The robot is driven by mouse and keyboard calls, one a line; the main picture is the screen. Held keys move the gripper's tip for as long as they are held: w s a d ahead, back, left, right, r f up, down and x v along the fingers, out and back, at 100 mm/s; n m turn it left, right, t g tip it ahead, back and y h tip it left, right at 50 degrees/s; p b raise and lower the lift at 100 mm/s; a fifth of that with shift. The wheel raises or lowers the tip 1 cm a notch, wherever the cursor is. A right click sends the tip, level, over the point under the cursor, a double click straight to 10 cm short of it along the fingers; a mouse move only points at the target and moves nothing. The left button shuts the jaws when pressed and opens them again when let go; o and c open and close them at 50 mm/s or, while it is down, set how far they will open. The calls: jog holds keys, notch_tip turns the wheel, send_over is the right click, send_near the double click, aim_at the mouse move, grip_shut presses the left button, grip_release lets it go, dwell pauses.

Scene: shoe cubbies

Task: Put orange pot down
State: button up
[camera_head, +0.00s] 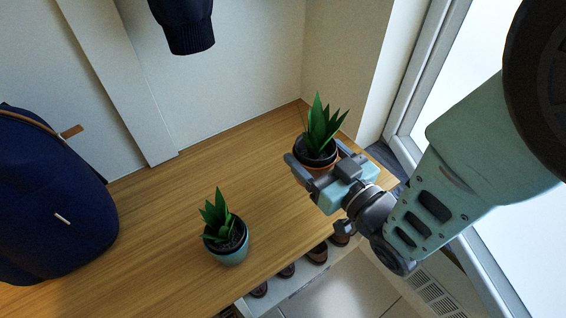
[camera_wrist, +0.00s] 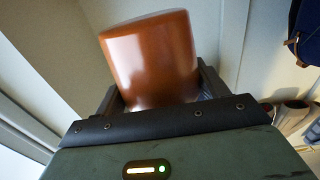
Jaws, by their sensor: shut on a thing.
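The orange pot (camera_head: 322,170) holds a green spiky plant (camera_head: 322,125) and dark soil. My gripper (camera_head: 315,168) is shut on it, with a finger on either side, at the right end of the wooden bench top in the head view. In the wrist view the orange pot (camera_wrist: 152,60) fills the space between the fingers of my gripper (camera_wrist: 155,95). The pot looks about upright. Whether its base touches the wood is hidden by my gripper.
A teal pot (camera_head: 232,255) with a similar plant stands on the wooden bench (camera_head: 165,225), left of my gripper. A dark blue bag (camera_head: 50,200) sits at the far left. Shoes (camera_head: 287,270) show below the front edge. A wall and window frame bound the right.

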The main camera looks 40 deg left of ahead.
notch_tip(320, 180, down, 10)
jog(key=b, duration=0.4)
dwell(0.3)
jog(key=o, duration=1.1)
jog(key=shift+f, duration=0.15)
jog(key=shift+c, duration=0.2)
jog(key=shift+r, duration=0.2)
jog(key=p+v, duration=0.3)
jog(key=v, duration=0.9)
